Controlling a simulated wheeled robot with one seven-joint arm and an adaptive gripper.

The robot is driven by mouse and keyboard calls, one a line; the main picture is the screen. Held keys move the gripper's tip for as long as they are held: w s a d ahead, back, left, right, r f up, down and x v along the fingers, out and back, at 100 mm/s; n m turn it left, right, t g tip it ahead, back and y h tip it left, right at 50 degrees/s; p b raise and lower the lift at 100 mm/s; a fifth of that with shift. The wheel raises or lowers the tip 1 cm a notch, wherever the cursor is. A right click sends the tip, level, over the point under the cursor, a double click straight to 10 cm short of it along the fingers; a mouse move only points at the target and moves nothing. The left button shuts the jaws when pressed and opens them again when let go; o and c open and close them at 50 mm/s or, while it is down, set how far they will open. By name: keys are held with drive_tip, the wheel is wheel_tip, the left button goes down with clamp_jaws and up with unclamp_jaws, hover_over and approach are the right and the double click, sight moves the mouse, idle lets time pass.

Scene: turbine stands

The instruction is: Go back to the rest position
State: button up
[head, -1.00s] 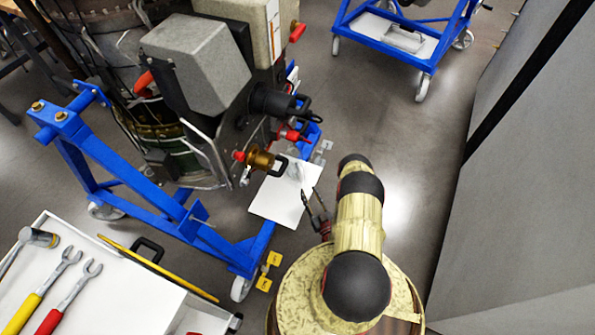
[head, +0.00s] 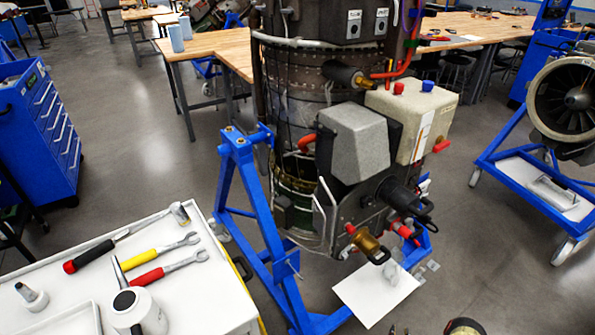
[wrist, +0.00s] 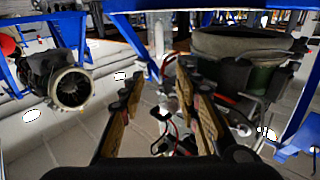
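In the wrist view my gripper (wrist: 158,84) has its two tan-padded fingers apart, with nothing between them. In the head view only a small part of my arm (head: 463,328) shows at the bottom edge, right of centre, in front of the turbine stand. The turbine engine (head: 303,95) stands upright in a blue stand (head: 242,165) in the middle of the head view. It carries a grey box, a cream box, a black connector and a brass connector (head: 367,243). In the wrist view an engine's dark round body (wrist: 235,50) is at the upper right.
A white tool cart (head: 215,295) with wrenches (head: 165,250) stands at the lower left. A blue drawer cabinet (head: 45,125) is at the far left. Another turbine (head: 570,100) on a blue stand is at the right. A white sheet (head: 375,293) lies below the engine. Grey floor is open between them.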

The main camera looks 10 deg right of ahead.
drive_tip(key=s+a+f+g+y, duration=0.2)
drive_tip(key=s+f+g, duration=0.35)
drive_tip(key=f, duration=0.25)
drive_tip(key=s+a+f+g+y, duration=0.25)
drive_tip(key=s+f+g, duration=0.3)
drive_tip(key=f, duration=0.35)
wheel_tip(320, 180, up, 43)
drive_tip(key=w+g+y+p, duration=0.1)
drive_tip(key=w+g+y, duration=0.1)
drive_tip(key=g, duration=0.6)
drive_tip(key=s+a+r+n+t, duration=0.1)
drive_tip(key=s+a+r+t, duration=0.1)
drive_tip(key=a+r, duration=0.6)
drive_tip(key=s+a+r+n+t+p, duration=0.1)
drive_tip(key=a+r, duration=0.6)
drive_tip(key=r, duration=1.4)
drive_tip(key=s+a+r+n+t+p, duration=0.1)
drive_tip(key=s+a+r+t, duration=0.3)
drive_tip(key=a+r, duration=0.4)
wheel_tip(320, 180, up, 7)
drive_tip(key=shift+a+r+n+h, duration=0.1)
drive_tip(key=shift+a+n+h, duration=0.2)
drive_tip(key=shift+h, duration=0.15)
